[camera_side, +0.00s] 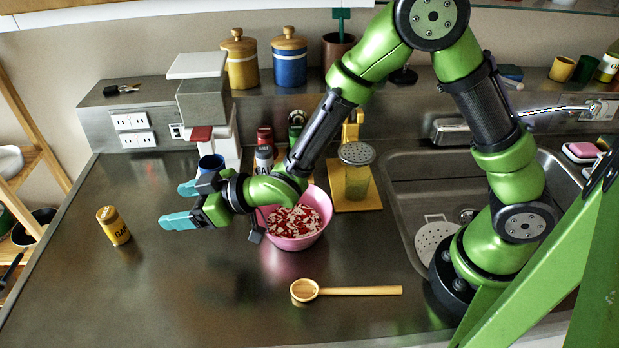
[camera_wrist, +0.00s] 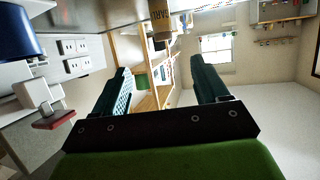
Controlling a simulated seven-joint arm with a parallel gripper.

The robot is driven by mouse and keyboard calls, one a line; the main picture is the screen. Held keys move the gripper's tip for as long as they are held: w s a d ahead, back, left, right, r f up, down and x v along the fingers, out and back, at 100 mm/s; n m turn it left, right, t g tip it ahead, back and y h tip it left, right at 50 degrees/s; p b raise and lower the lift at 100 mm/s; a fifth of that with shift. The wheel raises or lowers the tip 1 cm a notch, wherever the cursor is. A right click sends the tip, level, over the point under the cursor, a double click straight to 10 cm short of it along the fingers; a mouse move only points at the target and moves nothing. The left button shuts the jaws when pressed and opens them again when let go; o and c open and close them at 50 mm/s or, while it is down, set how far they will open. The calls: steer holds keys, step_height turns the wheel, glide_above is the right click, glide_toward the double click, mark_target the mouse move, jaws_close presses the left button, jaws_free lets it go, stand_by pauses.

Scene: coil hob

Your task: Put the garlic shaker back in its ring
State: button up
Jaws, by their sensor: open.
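The garlic shaker (camera_side: 113,226) is a small yellow cylinder with a dark label. It stands on the left part of the steel counter, looking upright. It also shows at the top of the wrist view (camera_wrist: 160,22), beyond the fingers. My gripper (camera_side: 178,206) is open and empty, with teal fingers pointing left toward the shaker, a clear gap away. The fingers also show in the wrist view (camera_wrist: 158,72). Other shakers (camera_side: 264,158) stand behind my forearm, near the back of the counter. I cannot make out the ring; my arm covers part of that area.
A pink bowl (camera_side: 318,232) of red and white bits sits beneath my wrist. A wooden spoon (camera_side: 360,291) lies in front. A white and grey appliance (camera_side: 205,100) with a blue cup (camera_side: 211,165) stands behind. The counter between gripper and shaker is clear.

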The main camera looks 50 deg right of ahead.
glide_toward(117, 217)
steer(key=x, duration=0.4)
steer(key=shift+w+f, duration=0.15)
steer(key=shift+f, duration=0.1)
steer(key=shift+x, duration=2.7)
steer(key=shift+a+r, duration=0.15)
steer(key=shift+c, duration=0.3)
steer(key=c, duration=1.2)
